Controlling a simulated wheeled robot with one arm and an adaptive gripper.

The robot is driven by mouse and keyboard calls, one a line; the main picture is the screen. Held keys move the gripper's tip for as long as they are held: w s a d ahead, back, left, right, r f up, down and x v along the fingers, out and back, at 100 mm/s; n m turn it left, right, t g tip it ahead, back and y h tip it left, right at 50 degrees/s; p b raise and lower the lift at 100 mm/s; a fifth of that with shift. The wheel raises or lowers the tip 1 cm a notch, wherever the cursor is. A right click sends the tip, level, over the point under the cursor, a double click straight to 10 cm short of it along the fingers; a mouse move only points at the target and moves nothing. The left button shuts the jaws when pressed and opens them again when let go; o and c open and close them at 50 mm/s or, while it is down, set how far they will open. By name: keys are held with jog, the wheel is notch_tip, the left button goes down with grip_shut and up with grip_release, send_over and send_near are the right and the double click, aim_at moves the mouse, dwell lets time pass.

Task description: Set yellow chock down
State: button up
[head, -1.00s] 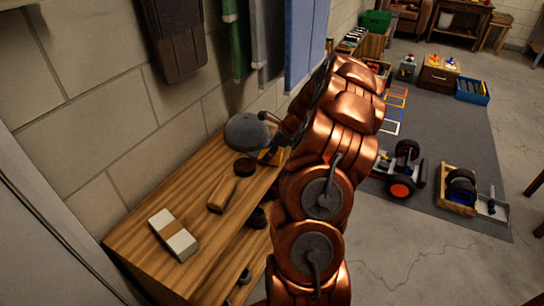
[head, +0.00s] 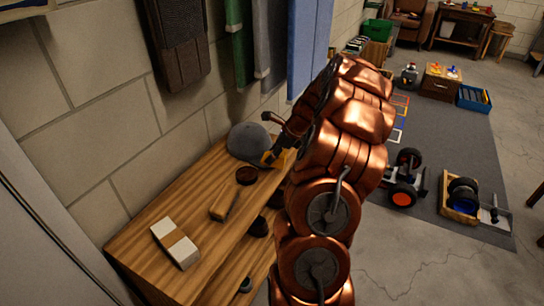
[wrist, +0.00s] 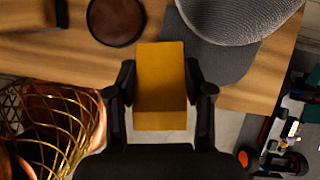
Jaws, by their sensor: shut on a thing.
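The yellow chock (wrist: 161,78) sits between the two dark fingers of my gripper (wrist: 160,88) in the wrist view. My gripper is shut on it. In the head view the chock (head: 269,158) shows as a small yellow patch near the right edge of the wooden bench top (head: 150,232), beside the grey cap (head: 248,142). In the wrist view its far end is over the wood and its near end is past the bench edge, close to the cap's brim. I cannot tell whether it touches the bench. My arm hides part of the gripper in the head view.
A wheeled car chassis (head: 405,180) and a wooden tray (head: 459,198) are on the floor mat at right.

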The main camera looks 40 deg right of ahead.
jog(key=s+a, duration=0.2)
jog(key=s, duration=0.5)
jog(key=s+a+r, duration=0.1)
jog(key=s+a, duration=0.2)
jog(key=s, duration=0.4)
jog(key=shift+r, duration=0.2)
jog(key=shift+s, duration=0.1)
